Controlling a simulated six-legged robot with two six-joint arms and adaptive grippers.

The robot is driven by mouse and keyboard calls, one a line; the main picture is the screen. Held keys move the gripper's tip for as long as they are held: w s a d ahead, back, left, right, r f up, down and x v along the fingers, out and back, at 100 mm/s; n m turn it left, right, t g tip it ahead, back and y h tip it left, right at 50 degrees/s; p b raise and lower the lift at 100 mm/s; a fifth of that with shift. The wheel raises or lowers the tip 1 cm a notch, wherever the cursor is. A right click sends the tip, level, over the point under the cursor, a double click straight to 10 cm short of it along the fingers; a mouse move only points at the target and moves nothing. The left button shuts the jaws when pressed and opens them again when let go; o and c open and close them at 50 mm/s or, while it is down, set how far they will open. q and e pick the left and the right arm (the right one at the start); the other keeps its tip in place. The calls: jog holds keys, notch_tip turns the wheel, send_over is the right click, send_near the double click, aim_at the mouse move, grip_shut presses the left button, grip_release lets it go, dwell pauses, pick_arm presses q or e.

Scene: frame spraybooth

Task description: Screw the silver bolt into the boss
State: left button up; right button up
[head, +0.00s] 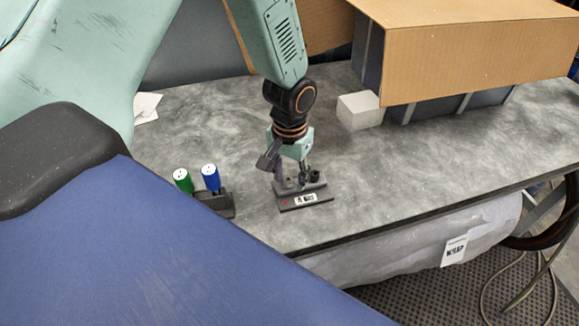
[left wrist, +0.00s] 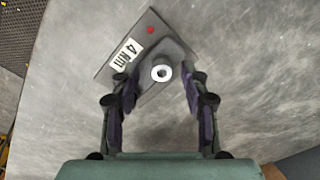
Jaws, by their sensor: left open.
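My left gripper (head: 290,174) points down over a dark fixture plate (head: 306,202) on the grey bench in the head view. In the left wrist view its two fingers stand apart, one on each side of a bright silver ring with a dark centre (left wrist: 162,73). The ring looks like the silver bolt's head from above, sitting over the boss (left wrist: 152,58). I see a gap between it and each finger. How deep the bolt sits cannot be told. The plate also shows there with a "4 Nm" label (left wrist: 127,55) and a red dot. My right gripper is not in view.
A green-handled driver (head: 183,180) and a blue-handled one (head: 211,178) stand in a dark holder (head: 217,204) left of the plate. A white block (head: 360,110) and a large cardboard box (head: 470,45) are at the back right. The bench right of the plate is clear.

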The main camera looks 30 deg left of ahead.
pick_arm(q)
jog(key=shift+s+a, duration=0.15)
jog(key=shift+c, duration=0.4)
jog(key=shift+w, duration=0.2)
jog(key=c, duration=0.6)
jog(key=shift+s, duration=0.1)
grip_shut()
jog(key=shift+o, duration=0.3)
grip_release()
grip_shut()
jog(key=m+p, duration=0.1)
jog(key=m, duration=0.1)
jog(key=shift+r+m+p, duration=0.1)
jog(key=shift+m+p, duration=0.3)
jog(key=shift+m, duration=0.9)
